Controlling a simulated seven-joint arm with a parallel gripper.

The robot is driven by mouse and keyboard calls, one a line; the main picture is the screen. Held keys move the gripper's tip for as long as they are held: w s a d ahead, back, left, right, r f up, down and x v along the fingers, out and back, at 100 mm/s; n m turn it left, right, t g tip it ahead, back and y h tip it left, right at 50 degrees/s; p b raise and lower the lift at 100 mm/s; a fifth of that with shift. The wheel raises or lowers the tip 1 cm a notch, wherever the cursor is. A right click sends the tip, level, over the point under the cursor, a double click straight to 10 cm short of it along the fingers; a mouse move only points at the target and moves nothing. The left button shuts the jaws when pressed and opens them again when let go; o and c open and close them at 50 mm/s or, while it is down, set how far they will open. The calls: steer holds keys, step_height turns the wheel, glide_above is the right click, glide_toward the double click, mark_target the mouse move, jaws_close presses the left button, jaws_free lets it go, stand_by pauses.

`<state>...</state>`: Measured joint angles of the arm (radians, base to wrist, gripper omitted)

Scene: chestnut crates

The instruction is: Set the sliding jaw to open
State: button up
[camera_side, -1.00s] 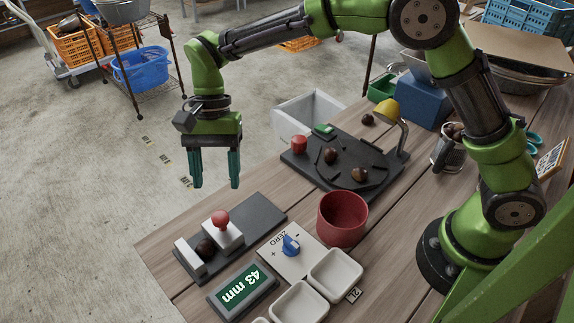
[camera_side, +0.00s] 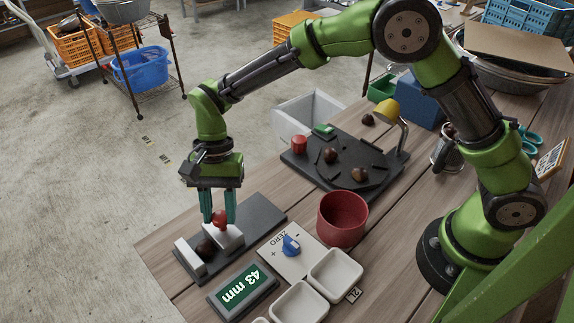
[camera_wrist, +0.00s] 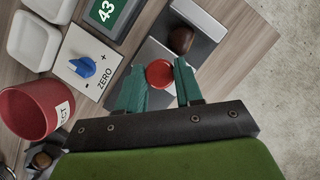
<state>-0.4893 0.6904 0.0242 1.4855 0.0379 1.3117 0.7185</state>
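The sliding jaw (camera_side: 228,238) is a pale block with a red knob (camera_side: 219,217) on top, on a dark grey base (camera_side: 264,214). A brown chestnut (camera_side: 206,248) sits between it and the fixed pale jaw (camera_side: 187,256). My gripper (camera_side: 219,222) is lowered over the sliding jaw with one teal finger on each side of the red knob. In the wrist view the knob (camera_wrist: 160,74) lies between the fingers of my gripper (camera_wrist: 158,82), close to the left one. I see a gap at the right finger. The display (camera_side: 243,290) reads 43 mm.
A ZERO plate with a blue dial (camera_side: 291,244), a red cup (camera_side: 343,218) and white trays (camera_side: 336,274) stand to the right of the jaws. Behind is a dark round board (camera_side: 345,163) with chestnuts. The base's far end is clear.

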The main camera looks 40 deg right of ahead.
jaws_close()
steer(key=shift+d, duration=2.35)
steer(key=o, duration=0.6)
jaws_free()
steer(key=v, duration=1.7)
steer(key=shift+w, duration=0.1)
